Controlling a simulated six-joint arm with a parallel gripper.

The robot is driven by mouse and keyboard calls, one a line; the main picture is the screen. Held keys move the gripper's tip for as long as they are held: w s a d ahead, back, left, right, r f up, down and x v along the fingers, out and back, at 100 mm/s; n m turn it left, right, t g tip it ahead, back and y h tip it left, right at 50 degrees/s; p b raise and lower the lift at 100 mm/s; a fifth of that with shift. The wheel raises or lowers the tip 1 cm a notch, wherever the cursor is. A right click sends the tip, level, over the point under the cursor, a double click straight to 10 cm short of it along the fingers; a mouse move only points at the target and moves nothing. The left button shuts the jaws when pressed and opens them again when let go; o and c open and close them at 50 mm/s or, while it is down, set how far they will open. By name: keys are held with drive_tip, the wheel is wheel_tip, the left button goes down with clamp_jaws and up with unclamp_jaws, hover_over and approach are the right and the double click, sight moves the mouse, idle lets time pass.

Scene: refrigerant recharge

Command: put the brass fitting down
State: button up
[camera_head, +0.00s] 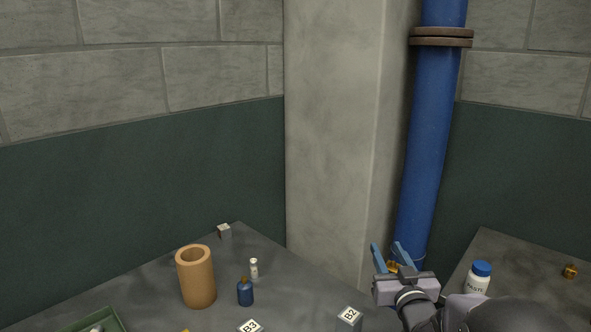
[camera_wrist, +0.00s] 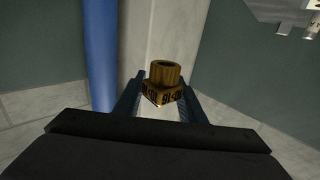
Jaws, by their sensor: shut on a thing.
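My gripper (camera_head: 398,258) has blue fingers and is shut on a brass fitting (camera_head: 392,266). In the wrist view the fitting (camera_wrist: 164,84) sits between the two fingertips (camera_wrist: 160,98), with a round knurled top and a square base bearing dark lettering. The gripper is in front of the blue pipe's lower end, over the gap between the two grey benches. A second brass piece (camera_head: 570,271) stands on the right bench (camera_head: 528,284).
The left bench (camera_head: 290,284) holds a tan cylinder (camera_head: 197,278), a blue bottle (camera_head: 245,292), a small white vial (camera_head: 254,268), labelled blocks (camera_head: 349,317) and a green tray (camera_head: 118,319). A white jar (camera_head: 478,280) with a blue cap stands on the right bench. The blue pipe (camera_head: 430,140) rises beside a pillar (camera_head: 335,130).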

wheel_tip(320, 180, up, 11)
drive_tip(key=p, duration=0.9)
drive_tip(key=shift+p, duration=0.3)
drive_tip(key=shift+f, duration=0.25)
wheel_tip(320, 180, down, 14)
drive_tip(key=b, duration=1.4)
drive_tip(key=shift+f+b, duration=0.3)
drive_tip(key=shift+f, duration=4.4)
